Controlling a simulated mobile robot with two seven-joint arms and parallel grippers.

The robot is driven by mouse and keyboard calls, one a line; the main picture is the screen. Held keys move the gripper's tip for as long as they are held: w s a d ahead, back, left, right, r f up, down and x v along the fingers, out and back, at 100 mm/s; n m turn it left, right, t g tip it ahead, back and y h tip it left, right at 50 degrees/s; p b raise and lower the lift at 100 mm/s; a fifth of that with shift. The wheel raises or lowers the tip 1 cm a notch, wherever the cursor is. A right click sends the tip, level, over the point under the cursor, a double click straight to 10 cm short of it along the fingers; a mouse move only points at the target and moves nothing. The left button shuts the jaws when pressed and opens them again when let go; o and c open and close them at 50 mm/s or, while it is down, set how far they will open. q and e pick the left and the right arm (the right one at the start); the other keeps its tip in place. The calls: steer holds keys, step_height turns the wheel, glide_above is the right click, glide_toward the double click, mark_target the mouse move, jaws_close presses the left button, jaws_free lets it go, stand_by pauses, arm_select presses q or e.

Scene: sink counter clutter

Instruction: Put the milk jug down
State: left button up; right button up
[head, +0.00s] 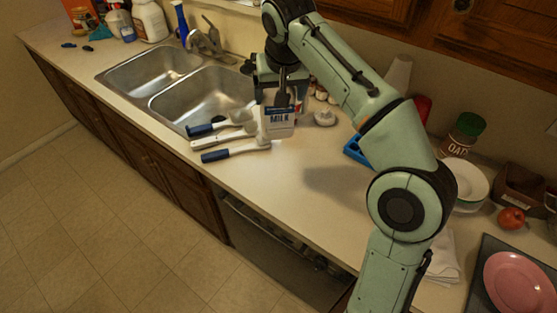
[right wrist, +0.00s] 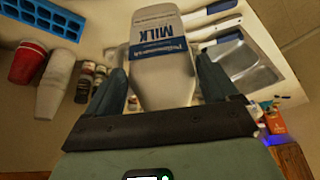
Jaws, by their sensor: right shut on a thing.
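The milk jug (head: 279,121) is white with a blue "MILK" label. In the head view it is at the counter's middle, just right of the sink, below my right gripper (head: 283,92). In the right wrist view the milk jug (right wrist: 160,55) stands between the two fingers of my right gripper (right wrist: 158,90), which is shut on it. I cannot tell whether its base touches the counter. My left gripper is not in view.
Several blue-and-white handled utensils (head: 235,151) lie left of the jug, beside the double sink (head: 205,97). The counter front (head: 290,195) is clear.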

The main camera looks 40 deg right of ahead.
steer(key=b, duration=0.3)
glide_above(280, 139)
steer(key=f, duration=0.7)
steer(key=shift+s+f, duration=0.3)
steer(key=f+b, duration=0.2)
steer(key=f, duration=0.4)
steer(key=shift+w+f, duration=0.2)
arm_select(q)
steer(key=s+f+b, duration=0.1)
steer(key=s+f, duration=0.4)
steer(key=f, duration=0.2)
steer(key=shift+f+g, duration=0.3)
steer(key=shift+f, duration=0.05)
arm_select(e)
steer(key=shift+w+f, duration=0.1)
steer(key=shift+f, duration=2.6)
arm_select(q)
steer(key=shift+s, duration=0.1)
arm_select(e)
steer(key=shift+f, duration=0.15)
steer(key=o, duration=1.8)
steer(key=shift+f, duration=0.15)
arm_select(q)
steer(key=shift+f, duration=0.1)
arm_select(e)
steer(key=shift+o, duration=0.2)
